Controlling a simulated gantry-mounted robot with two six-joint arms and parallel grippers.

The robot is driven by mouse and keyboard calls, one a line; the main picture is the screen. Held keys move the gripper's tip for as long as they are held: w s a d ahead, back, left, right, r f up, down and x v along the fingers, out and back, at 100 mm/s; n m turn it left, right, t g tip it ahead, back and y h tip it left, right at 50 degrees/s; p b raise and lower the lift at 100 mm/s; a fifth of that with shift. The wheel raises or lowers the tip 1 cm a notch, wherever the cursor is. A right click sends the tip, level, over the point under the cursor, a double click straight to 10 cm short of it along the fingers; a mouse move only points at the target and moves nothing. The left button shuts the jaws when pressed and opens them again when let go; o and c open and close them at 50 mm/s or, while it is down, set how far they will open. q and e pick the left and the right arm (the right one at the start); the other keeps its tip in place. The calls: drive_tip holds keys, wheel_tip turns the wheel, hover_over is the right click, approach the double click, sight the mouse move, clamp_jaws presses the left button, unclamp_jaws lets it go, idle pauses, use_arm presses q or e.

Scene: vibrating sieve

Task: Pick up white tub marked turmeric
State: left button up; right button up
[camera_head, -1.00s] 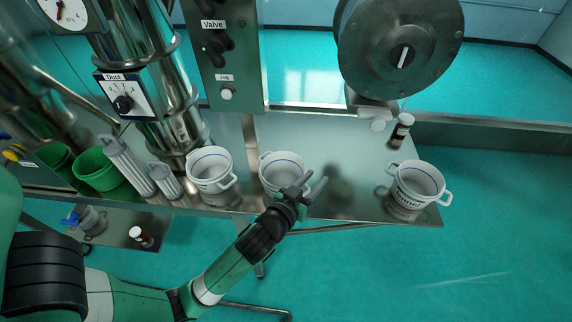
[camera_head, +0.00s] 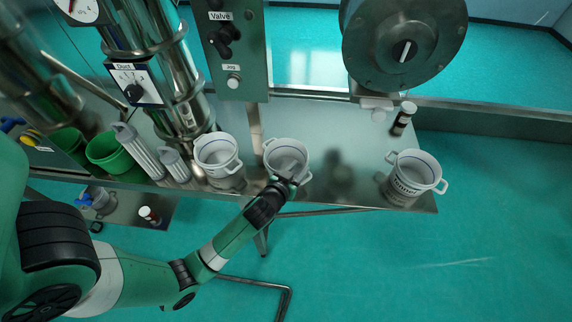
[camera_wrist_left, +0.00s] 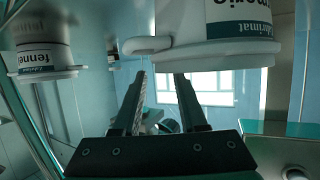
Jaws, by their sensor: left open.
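A white tub with a blue line inside (camera_head: 287,157) stands upright near the bench's front edge, the middle of three. In the left wrist view, the near tub (camera_wrist_left: 240,28) carries partly cut-off lettering that looks like the end of "turmeric". My left gripper (camera_head: 287,181) is at the front side of this tub, by its handle. In the left wrist view the fingers (camera_wrist_left: 163,78) are apart, with the white handle (camera_wrist_left: 148,44) just past their tips. Nothing is between the fingers. My right gripper is not in view.
Another white tub (camera_head: 217,158) stands close on the left. A tub marked fennel (camera_head: 414,172) stands at the right end, also in the wrist view (camera_wrist_left: 42,45). Green buckets (camera_head: 110,153) and grey cylinders are at left. Bare bench (camera_head: 340,150) lies between the middle and right tubs.

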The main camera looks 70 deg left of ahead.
use_arm(q)
drive_tip(key=x, duration=0.4)
drive_tip(key=shift+w+a, duration=0.15)
drive_tip(key=shift+c, duration=0.2)
clamp_jaws()
idle(1.0)
